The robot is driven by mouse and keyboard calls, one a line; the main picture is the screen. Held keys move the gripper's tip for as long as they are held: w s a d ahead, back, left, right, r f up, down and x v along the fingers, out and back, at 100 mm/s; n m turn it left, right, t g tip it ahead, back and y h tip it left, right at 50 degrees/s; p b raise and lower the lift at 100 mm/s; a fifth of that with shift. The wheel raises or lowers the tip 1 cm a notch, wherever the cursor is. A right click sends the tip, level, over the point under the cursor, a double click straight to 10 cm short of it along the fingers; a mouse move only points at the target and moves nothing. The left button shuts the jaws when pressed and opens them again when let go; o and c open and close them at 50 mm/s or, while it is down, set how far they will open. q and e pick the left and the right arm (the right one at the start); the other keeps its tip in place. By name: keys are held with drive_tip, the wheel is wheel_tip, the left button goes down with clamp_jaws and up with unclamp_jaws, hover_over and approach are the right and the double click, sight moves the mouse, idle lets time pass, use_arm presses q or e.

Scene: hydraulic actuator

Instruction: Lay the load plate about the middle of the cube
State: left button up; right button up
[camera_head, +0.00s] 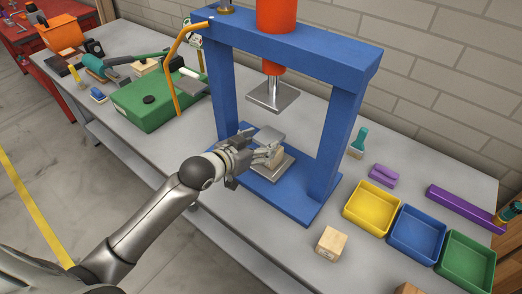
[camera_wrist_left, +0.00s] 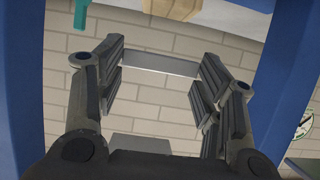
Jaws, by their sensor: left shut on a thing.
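My left gripper (camera_head: 252,151) reaches into the blue press (camera_head: 226,88) from the left. It is shut on the load plate (camera_head: 268,134), a thin grey square. In the left wrist view, the load plate (camera_wrist_left: 160,64) spans between my two fingers (camera_wrist_left: 160,82). The pale wooden cube (camera_head: 275,158) sits on a grey base inside the press, partly hidden by my fingers. A wooden block, apparently this cube (camera_wrist_left: 172,8), shows at the top edge of the left wrist view, apart from the plate. My right gripper is not in view.
The grey pressing plate (camera_head: 272,96) hangs from the orange cylinder (camera_head: 276,15) above the load plate. A second wooden block (camera_head: 331,243) stands in front. Yellow (camera_head: 350,212), blue (camera_head: 391,239) and green (camera_head: 442,268) trays lie right. A green case (camera_head: 150,108) is left.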

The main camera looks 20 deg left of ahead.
use_arm(q)
drive_tip(key=shift+w+d+f, duration=0.2)
drive_tip(key=shift+w+f, duration=0.4)
drive_tip(key=shift+f, duration=0.05)
wheel_tip(320, 180, down, 3)
drive_tip(key=shift+r+p, duration=0.1)
drive_tip(key=shift+p, duration=0.55)
drive_tip(key=shift+f, duration=0.2)
drive_tip(key=shift+f, duration=0.15)
drive_tip(key=o, duration=1.1)
drive_tip(key=shift+o, duration=0.2)
